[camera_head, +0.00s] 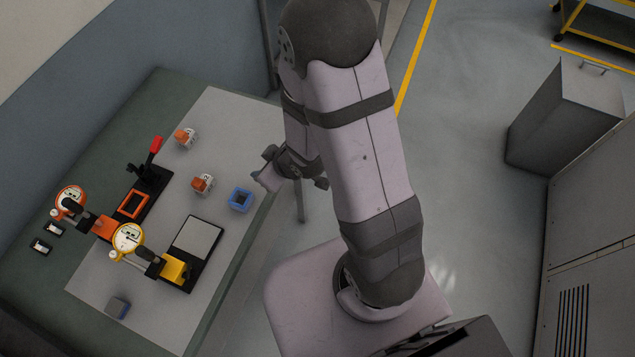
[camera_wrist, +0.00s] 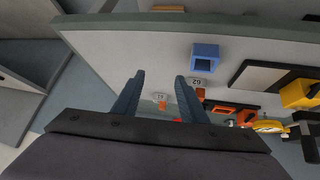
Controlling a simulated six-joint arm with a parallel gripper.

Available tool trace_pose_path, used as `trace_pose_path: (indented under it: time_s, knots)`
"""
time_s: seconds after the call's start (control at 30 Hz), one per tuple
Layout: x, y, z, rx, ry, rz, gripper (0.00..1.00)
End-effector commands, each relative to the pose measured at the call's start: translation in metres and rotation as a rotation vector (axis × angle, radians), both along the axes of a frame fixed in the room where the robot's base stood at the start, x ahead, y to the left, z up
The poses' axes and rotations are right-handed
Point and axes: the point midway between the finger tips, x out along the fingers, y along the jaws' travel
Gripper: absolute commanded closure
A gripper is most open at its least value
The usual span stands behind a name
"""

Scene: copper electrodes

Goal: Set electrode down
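Two electrodes with orange-copper blocks on white numbered holders stand on the grey mat (camera_head: 240,125) in the head view: a far electrode (camera_head: 186,137) and a nearer electrode (camera_head: 203,184). In the wrist view the nearer one's white holder (camera_wrist: 197,82) reads 62, partly behind a finger. The other holder (camera_wrist: 160,97) shows between the fingers, farther off. My gripper (camera_wrist: 159,77) is open, with nothing between its fingertips. In the head view it is beyond the mat's right edge, partly hidden by my arm. A blue square holder (camera_head: 240,200) sits near that edge.
A red-handled clamp fixture (camera_head: 151,172), an orange dial gauge (camera_head: 71,201), a yellow dial gauge (camera_head: 128,238) and a black-framed grey plate (camera_head: 197,238) occupy the table's middle. A small grey-blue block (camera_head: 117,307) lies near the front. The mat's far right is clear.

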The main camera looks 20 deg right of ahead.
Motion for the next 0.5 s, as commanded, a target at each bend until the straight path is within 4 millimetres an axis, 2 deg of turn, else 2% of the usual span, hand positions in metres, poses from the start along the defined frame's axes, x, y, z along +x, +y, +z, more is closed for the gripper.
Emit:
trace_pose_path:
  time_s: [0.1, 0.23, 0.37, 0.5]
  knots:
    - [-0.009, -0.036, 0.017, -0.074, 0.104, -0.127, 0.61]
    - [-0.036, -0.066, 0.036, -0.121, 0.244, -0.27, 0.61]
    - [-0.072, -0.082, 0.058, -0.132, 0.387, -0.397, 0.61]
    - [-0.11, -0.086, 0.079, -0.118, 0.518, -0.493, 0.61]
